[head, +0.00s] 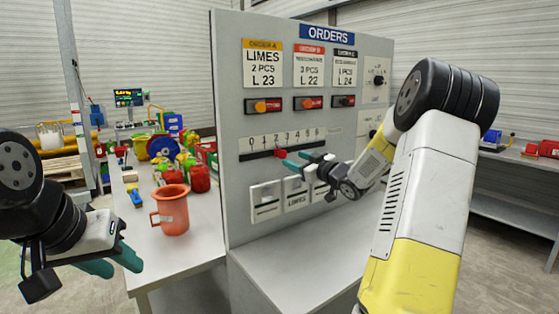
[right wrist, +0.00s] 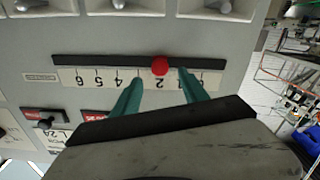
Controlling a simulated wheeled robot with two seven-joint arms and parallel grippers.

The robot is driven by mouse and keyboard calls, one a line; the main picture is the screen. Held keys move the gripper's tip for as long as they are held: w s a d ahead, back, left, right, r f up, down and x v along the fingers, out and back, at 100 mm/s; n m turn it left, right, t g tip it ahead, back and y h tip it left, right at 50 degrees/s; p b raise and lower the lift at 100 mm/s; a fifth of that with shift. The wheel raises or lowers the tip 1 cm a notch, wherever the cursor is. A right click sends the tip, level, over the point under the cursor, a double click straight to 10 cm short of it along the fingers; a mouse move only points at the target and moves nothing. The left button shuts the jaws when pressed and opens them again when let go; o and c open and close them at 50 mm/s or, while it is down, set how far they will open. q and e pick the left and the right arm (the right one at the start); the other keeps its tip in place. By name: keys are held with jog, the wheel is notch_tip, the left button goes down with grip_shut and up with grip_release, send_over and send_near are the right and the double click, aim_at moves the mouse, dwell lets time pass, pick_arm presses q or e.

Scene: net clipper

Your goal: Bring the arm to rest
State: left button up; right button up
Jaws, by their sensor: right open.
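My right gripper (head: 302,160) is in front of the grey ORDERS panel (head: 240,200), at the slider scale. In the right wrist view, its teal fingers (right wrist: 158,85) are open. The red slider knob (right wrist: 160,65) lies between the fingertips, with a gap visible on each side, at the 2 mark. The knob also shows in the head view (head: 281,153), on the dark slot under the number strip (head: 290,138). My left gripper (head: 120,262) hangs at the lower left, away from the panel, with its teal fingers apart and nothing between them.
An orange jug (head: 172,212) stands on the white table (head: 190,255) left of the panel, with red jars (head: 200,180) and coloured parts behind it. Order cards (head: 262,65) and switches are above the slider. White plates (head: 266,200) are below it. A grey shelf (head: 300,275) juts out underneath.

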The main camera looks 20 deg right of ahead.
jog(key=s+a+r+m+g+h, duration=0.2)
jog(key=s+a+h, duration=0.1)
jog(key=s, duration=0.2)
jog(key=s+a+r+m+g+h, duration=0.2)
jog(key=s+h, duration=0.1)
jog(key=s, duration=0.3)
jog(key=s+a+f+g, duration=0.2)
jog(key=s+a, duration=0.1)
jog(key=s, duration=0.6)
jog(key=s+a+f+m+g+y, duration=0.1)
jog(key=s+a+f+g, duration=0.1)
jog(key=s, duration=0.7)
jog(key=s+a+f+m+g+y, duration=0.1)
jog(key=s+a+f+g, duration=0.1)
jog(key=s+a, duration=0.3)
jog(key=s, duration=0.4)
jog(key=shift+s+f+g, duration=0.25)
jog(key=shift+f+g, duration=0.15)
jog(key=shift+a, duration=0.1)
jog(key=shift+c, duration=0.4)
